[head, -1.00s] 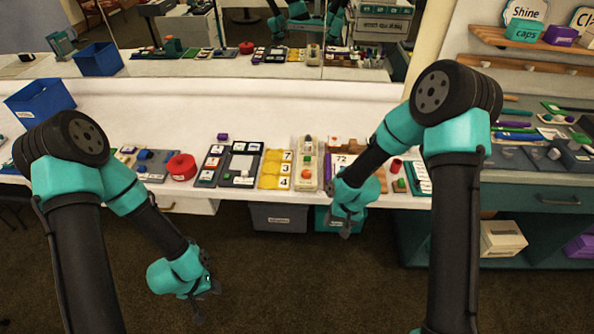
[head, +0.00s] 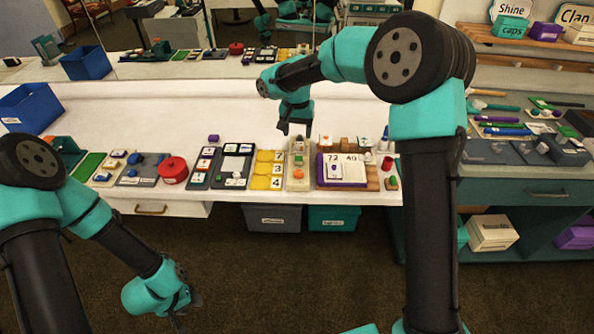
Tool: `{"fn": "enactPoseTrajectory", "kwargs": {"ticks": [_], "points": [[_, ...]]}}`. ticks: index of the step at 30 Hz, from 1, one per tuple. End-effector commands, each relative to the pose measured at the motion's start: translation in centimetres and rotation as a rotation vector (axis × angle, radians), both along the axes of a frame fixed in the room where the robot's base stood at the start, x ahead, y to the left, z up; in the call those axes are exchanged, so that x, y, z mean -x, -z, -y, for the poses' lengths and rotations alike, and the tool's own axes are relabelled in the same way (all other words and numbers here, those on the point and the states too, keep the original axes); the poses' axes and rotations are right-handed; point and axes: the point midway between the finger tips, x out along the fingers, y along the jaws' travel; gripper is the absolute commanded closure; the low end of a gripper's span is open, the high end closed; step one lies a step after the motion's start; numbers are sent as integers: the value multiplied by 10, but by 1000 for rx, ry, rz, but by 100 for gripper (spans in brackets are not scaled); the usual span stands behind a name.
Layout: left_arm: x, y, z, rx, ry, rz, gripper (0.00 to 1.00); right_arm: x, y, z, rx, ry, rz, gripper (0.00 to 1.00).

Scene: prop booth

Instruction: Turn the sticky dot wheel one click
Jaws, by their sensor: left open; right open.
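No part is clearly marked as the sticky dot wheel, and I cannot tell which it is. A cream board (head: 297,183) with small green and orange round parts stands on the white counter in the middle of the head view. A round red piece (head: 173,170) sits further left, on or beside a grey board. My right gripper (head: 295,130) is open and empty, pointing down above the back end of the cream board, apparently not touching it. My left gripper (head: 182,317) is open and empty, low in front of the counter.
A yellow number strip (head: 264,169) and a dark tray (head: 233,170) stand left of the cream board. A number card board (head: 342,170) stands close on its right. A blue bin (head: 30,108) is at the left. The counter's back strip is mostly clear.

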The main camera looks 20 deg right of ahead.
Motion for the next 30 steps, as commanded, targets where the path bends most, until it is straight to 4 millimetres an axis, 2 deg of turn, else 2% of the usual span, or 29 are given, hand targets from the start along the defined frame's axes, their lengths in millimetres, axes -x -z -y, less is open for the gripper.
{"fn": "enactPoseTrajectory", "kwargs": {"ticks": [5,11,30], "points": [[0,0,0,0,0,0,57,0,6,0,0,-1,-2,39],[0,0,0,0,0,0,57,1,29,1,0,-1,-4,39],[0,0,0,0,0,0,57,2,137,2,0,-3,-5,39]]}}
